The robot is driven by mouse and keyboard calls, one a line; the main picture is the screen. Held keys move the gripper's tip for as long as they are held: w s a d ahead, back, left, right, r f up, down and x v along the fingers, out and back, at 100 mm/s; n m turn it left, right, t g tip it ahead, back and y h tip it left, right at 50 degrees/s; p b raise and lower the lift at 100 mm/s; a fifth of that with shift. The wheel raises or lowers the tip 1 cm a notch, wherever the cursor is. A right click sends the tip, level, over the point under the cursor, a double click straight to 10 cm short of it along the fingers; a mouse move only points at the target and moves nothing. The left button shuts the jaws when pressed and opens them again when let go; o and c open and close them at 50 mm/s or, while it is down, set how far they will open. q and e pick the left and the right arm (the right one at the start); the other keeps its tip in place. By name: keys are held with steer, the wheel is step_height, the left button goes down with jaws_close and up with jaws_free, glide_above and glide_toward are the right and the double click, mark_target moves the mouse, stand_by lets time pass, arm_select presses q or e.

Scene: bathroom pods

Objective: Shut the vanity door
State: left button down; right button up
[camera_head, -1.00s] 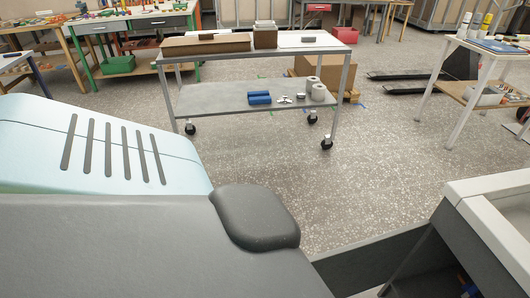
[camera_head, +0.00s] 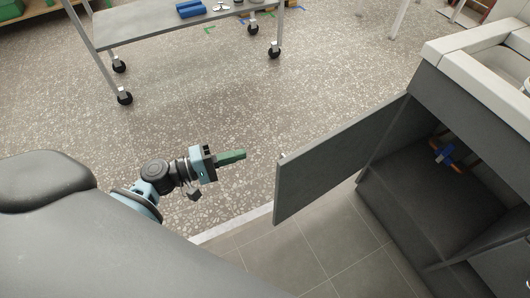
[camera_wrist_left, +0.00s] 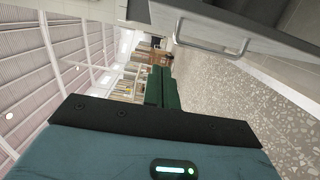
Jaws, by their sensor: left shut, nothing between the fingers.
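The vanity (camera_head: 440,190) stands at the right of the head view, with a pale top and an open dark compartment. Its grey door (camera_head: 335,158) stands swung open, its free end pointing left toward me. My left gripper (camera_head: 243,155) has green fingers, is shut and empty, and is left of the door's free end, apart from it in the picture. In the left wrist view the green fingers (camera_wrist_left: 162,87) point ahead. A grey panel with a metal bar handle (camera_wrist_left: 212,42) crosses the top there, likely the door. My right gripper is not in view.
Blue-handled pipework (camera_head: 443,153) sits inside the vanity. A wheeled metal cart (camera_head: 165,24) stands at the back left. Speckled floor (camera_head: 210,105) is clear between cart and door. A pale floor strip (camera_head: 235,225) borders grey tiles below the door.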

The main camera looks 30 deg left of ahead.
mark_target(282, 156)
arm_select(q)
steer(key=shift+w+d+p, duration=0.35)
steer(key=shift+w+d, duration=0.5)
steer(key=shift+d, duration=0.95)
steer(key=shift+w+d+p, duration=0.35)
steer(key=shift+w+d, duration=0.45)
steer(key=shift+d, duration=0.95)
steer(key=shift+w+d+p, duration=0.35)
steer(key=shift+w+d, duration=0.5)
steer(key=shift+d, duration=0.95)
steer(key=shift+s+d, duration=0.1)
